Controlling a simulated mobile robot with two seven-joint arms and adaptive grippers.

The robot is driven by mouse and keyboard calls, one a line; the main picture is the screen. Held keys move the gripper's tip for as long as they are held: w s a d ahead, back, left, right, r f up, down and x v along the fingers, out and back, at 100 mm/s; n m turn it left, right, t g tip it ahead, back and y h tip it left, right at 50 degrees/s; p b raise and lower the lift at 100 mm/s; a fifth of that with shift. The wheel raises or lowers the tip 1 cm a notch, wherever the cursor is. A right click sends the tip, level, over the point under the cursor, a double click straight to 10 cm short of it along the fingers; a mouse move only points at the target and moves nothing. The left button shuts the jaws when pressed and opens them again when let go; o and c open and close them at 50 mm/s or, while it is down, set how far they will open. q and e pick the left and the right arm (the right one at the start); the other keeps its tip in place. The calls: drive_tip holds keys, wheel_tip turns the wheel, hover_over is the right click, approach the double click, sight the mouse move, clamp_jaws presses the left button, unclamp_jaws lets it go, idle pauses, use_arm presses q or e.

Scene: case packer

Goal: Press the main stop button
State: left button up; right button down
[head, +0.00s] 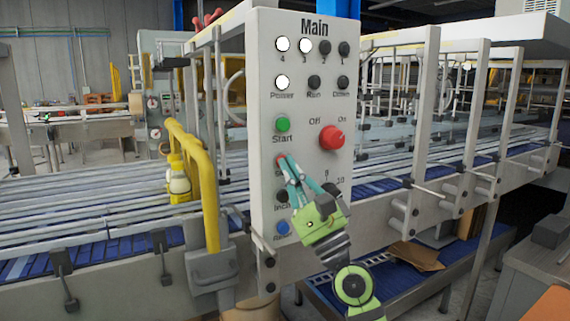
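A grey control panel (262,120) headed "Main" stands upright in the middle of the head view. Its green Start button (282,125) is on the left side. Below it a red button (280,159), with a label beginning with "S", is partly covered by my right gripper (286,160). The gripper's teal fingers reach up and left from its green body, and their tips come together at the red button. I see nothing held between them. Whether the tips touch or press the button, I cannot tell. My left gripper is out of view.
A red Off/On rotary knob (331,138) sits right of Start. A lower dark knob is partly behind my fingers, and a blue button (283,228) is at the panel's bottom left. A yellow post (207,190) stands left of the panel. Conveyor rails (100,205) run behind it.

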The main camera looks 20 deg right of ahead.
idle(0.5)
drive_tip(key=shift+s+p, duration=0.45)
drive_tip(key=shift+s, duration=0.4)
drive_tip(key=s, duration=0.1)
drive_tip(key=s+p, duration=0.1)
drive_tip(key=s, duration=0.1)
drive_tip(key=s+p, duration=0.1)
drive_tip(key=s, duration=0.1)
drive_tip(key=shift+d, duration=0.25)
idle(0.4)
